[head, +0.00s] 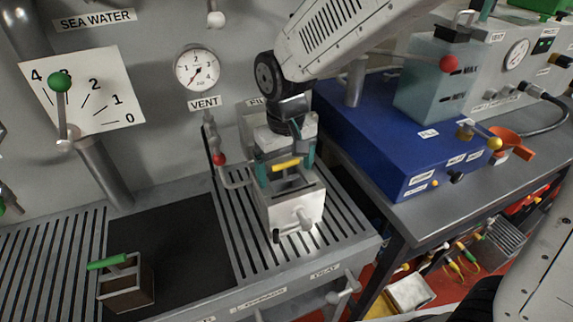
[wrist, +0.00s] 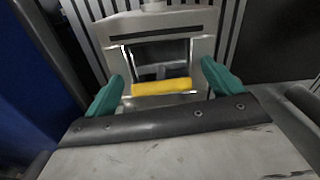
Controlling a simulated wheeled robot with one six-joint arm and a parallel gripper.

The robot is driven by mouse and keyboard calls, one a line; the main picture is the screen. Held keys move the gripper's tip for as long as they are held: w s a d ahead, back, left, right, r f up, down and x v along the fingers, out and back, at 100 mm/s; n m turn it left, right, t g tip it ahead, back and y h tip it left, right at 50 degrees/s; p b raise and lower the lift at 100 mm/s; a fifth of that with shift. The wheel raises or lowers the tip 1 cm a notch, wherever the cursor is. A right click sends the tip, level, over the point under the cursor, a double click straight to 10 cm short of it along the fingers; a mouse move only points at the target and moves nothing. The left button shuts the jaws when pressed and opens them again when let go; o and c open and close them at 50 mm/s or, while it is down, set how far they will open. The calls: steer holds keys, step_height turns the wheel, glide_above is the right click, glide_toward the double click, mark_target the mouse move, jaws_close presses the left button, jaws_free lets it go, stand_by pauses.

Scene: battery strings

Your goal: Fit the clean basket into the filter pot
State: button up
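The filter pot (head: 291,208) is a pale metal box with a front knob, standing on the slatted grating. A yellow handle bar (head: 287,164) shows at its top, and it also shows in the wrist view (wrist: 162,87). The basket body below this bar is mostly hidden, so I cannot tell how deep it sits in the pot. My gripper (head: 286,168) is over the pot with teal fingers apart. In the wrist view, the fingers (wrist: 163,85) stand either side of the yellow bar with gaps. A second basket (head: 126,287), brownish with a green handle, stands at the front left.
A black mat (head: 175,245) lies left of the pot, mostly bare. A pipe with a red-knobbed valve (head: 219,160) stands close to the pot's left. A blue box (head: 385,140) on the right-hand bench is near my arm. A pressure gauge (head: 197,69) is on the wall behind.

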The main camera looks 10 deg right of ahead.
mark_target(294, 186)
steer(key=shift+r, duration=0.1)
step_height(294, 186, up, 8)
steer(key=shift+f, duration=0.2)
stand_by(0.4)
steer(key=shift+s+d+f, duration=0.15)
steer(key=shift+s, duration=0.1)
steer(key=s+d+r+m, duration=0.2)
steer(key=s+d, duration=0.7)
steer(key=d, duration=0.1)
steer(key=s+d+r+m+t, duration=0.1)
steer(key=s+d+r+m, duration=0.1)
steer(key=s+d, duration=0.7)
steer(key=shift+s+d+m, duration=0.3)
steer(key=shift+s+d, duration=0.1)
steer(key=shift+d, duration=0.4)
